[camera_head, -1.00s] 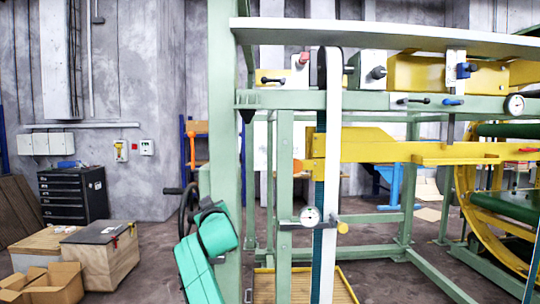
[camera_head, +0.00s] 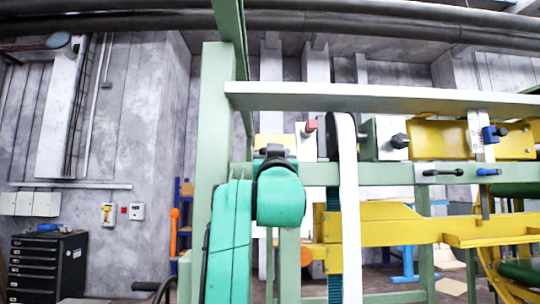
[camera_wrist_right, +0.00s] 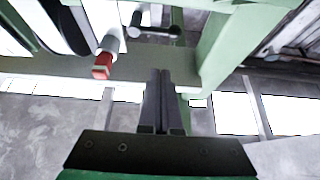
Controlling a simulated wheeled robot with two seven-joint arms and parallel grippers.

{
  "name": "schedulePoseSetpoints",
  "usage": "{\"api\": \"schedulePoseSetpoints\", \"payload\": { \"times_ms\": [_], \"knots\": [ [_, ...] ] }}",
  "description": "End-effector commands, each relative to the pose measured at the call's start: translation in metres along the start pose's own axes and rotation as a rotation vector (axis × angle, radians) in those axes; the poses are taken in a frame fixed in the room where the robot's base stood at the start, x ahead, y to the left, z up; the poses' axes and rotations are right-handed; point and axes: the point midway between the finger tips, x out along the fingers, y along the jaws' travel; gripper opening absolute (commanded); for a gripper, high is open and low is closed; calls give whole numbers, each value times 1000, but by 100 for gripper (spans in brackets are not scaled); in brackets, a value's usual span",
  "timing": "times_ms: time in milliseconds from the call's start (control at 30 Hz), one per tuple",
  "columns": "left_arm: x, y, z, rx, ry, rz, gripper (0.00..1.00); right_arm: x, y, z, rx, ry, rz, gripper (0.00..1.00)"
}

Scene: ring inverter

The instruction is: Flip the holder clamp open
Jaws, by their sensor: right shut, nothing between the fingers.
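My right gripper (camera_wrist_right: 161,73) is shut and empty in the right wrist view, its two dark fingers side by side. A red-tipped handle (camera_wrist_right: 104,62) is to the left of the fingertips. A black lever with a round knob (camera_wrist_right: 152,30) is beyond them; both are apart from the fingers in the picture. In the head view the red-tipped handle (camera_head: 311,125) sits on a white block at the green frame. I cannot tell which fitting is the holder clamp. A teal arm link of mine covers part of the frame, and no fingers show there. My left gripper is not in view.
A green machine frame (camera_head: 393,173) fills the middle and right, with a long pale plate (camera_head: 400,98) above it and a white vertical strap (camera_head: 348,200). A yellow beam (camera_head: 400,233) crosses lower down. A black drawer cabinet (camera_head: 45,265) stands at the far left.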

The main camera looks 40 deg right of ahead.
Motion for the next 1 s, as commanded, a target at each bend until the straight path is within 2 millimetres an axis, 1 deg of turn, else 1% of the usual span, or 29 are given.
{"api": "schedulePoseSetpoints", "payload": {
  "times_ms": [100, 200, 267, 367, 433, 500, 567, 667, 800, 867, 933, 967, 1000],
  "knots": [
    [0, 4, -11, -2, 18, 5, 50, -1, 2, -3, 3, 5, 3, 0],
    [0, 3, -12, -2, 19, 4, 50, -1, 1, -3, 3, 5, 3, 0],
    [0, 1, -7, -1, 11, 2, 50, -1, 1, -3, 3, 5, 2, 0],
    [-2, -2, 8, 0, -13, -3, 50, 0, 1, -4, 3, 5, 2, 0],
    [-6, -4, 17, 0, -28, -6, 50, 5, 1, -5, 2, 4, 2, 0],
    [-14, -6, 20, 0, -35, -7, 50, 14, 2, -6, 1, 2, 3, 0],
    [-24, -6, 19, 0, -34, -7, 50, 25, 2, -8, 1, 1, 3, 0],
    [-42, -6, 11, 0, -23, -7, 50, 48, 1, -10, 0, 1, 2, 0],
    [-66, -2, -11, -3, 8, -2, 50, 79, 1, -11, 0, 1, 2, 0],
    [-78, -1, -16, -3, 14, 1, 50, 93, 2, -12, 1, 1, 2, 0],
    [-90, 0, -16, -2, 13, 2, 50, 108, 2, -11, 1, 0, 1, 0],
    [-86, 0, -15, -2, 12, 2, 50, 102, 0, 1, 2, 0, 0, 0],
    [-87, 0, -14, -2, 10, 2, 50, 97, 0, 11, 2, 0, 0, 0]
  ]
}}
